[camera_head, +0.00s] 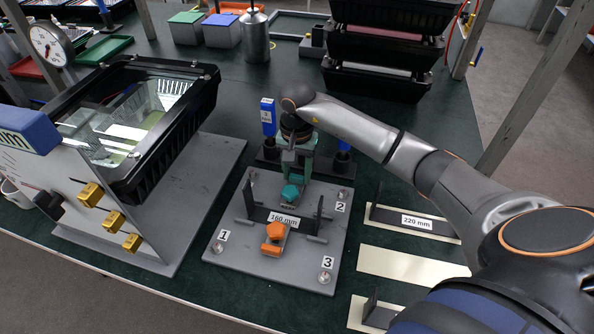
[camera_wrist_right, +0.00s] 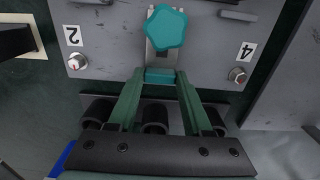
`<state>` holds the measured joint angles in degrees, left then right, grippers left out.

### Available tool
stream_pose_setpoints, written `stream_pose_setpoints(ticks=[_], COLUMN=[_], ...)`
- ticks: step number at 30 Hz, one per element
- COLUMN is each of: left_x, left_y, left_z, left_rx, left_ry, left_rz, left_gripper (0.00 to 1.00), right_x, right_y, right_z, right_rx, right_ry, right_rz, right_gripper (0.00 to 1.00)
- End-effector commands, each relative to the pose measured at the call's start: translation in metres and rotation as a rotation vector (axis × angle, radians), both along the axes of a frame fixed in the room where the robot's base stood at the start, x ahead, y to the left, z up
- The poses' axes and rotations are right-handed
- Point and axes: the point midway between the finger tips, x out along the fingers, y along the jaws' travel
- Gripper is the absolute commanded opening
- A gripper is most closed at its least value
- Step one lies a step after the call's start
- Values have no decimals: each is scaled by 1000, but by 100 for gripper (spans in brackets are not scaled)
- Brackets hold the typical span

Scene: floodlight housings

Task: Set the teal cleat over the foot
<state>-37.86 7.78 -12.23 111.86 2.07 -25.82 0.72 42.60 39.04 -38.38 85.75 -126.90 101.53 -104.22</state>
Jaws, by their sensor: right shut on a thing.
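The teal cleat shows in the head view as a teal five-sided knob (camera_head: 290,192) at the back of the grey plate, behind the 160 mm bracket. In the right wrist view its knob (camera_wrist_right: 166,27) sits on a grey metal strap, with a teal block (camera_wrist_right: 160,76) at the near end. My right gripper (camera_wrist_right: 157,82) has its green fingers shut on that block. The black 160 mm bracket (camera_head: 262,213) lies across the plate with upright ends. The gripper and knob hide its back foot, so I cannot tell whether the strap touches it. My left gripper is not in view.
The grey plate (camera_head: 222,252) has numbered corner studs. An orange-knobbed cleat (camera_head: 275,232) is at the bracket's front. A black-framed floodlight housing (camera_head: 193,122) stands left. A 220 mm bracket (camera_head: 385,214) lies right. Dark tool holders (camera_head: 343,160) and a blue item (camera_head: 268,117) stand behind the plate.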

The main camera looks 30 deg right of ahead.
Motion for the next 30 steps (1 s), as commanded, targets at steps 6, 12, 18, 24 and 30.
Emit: stream_pose_setpoints(ticks=[6,12,18,24,30], left_x=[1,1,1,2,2], left_y=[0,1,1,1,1], left_z=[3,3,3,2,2], left_rx=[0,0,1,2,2], left_ry=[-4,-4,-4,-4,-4], left_rz=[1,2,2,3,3], left_gripper=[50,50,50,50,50], right_x=[-13,-14,-14,-14,-14], right_y=[15,16,16,16,17], right_z=[1,0,0,0,0], right_rx=[-4,-2,-1,-1,0], right_ry=[-2,1,0,1,0], right_rz=[0,-4,-4,-3,-2], right_gripper=[0,0,62,80,80])
